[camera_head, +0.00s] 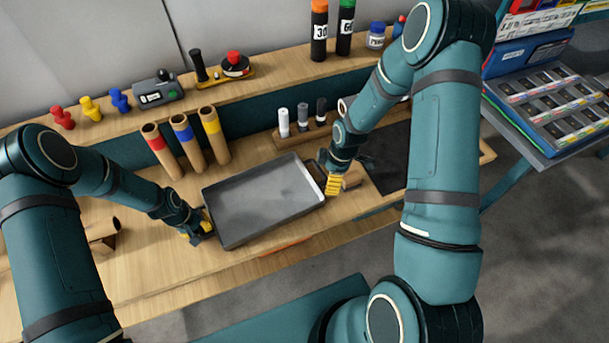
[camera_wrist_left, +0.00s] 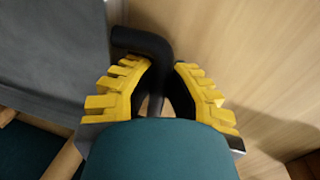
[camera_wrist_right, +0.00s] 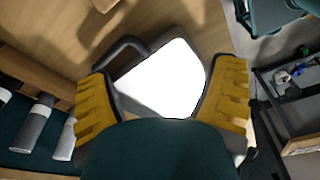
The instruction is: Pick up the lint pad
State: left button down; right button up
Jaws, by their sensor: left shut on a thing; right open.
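I cannot pick out a lint pad for certain in any view. A grey shallow tray (camera_head: 262,198) lies on the wooden bench between my grippers; its grey side also shows in the left wrist view (camera_wrist_left: 50,50). My left gripper (camera_head: 203,228) is at the tray's left end, shut on its dark bent handle (camera_wrist_left: 140,42). My right gripper (camera_head: 335,184) is open beside the tray's right end. In the right wrist view a dark bent handle (camera_wrist_right: 125,45) is near its left finger, and a glaring white surface lies between the fingers; I cannot tell what that surface is.
A dark flat mat (camera_head: 390,170) lies right of the tray, partly behind my right arm. Cardboard tubes with red, blue and yellow bands (camera_head: 187,143) stand behind the tray. A small rack of rolls (camera_head: 303,122) stands behind it too. A brown tube (camera_head: 104,235) lies at left.

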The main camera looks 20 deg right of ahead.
aim_at(351, 176)
jog(key=d+n, duration=0.1)
jog(key=d, duration=0.2)
jog(key=w+d+r+n+h, duration=0.1)
jog(key=d+n, duration=0.1)
jog(key=d, duration=0.1)
jog(key=d+n, duration=0.1)
jog(key=d, duration=0.1)
jog(key=shift+w+d+r+n+g+h, duration=0.25)
jog(key=shift+w+d+n+g+h, duration=0.05)
jog(key=shift+w+d+n+g, duration=0.1)
notch_tip(351, 176, down, 7)
jog(key=shift+d+r, duration=0.1)
notch_tip(351, 176, down, 5)
jog(key=shift+w, duration=0.1)
jog(key=c, duration=1.4)
jog(key=shift+r, duration=0.1)
notch_tip(351, 176, up, 10)
jog(key=shift+f, duration=0.1)
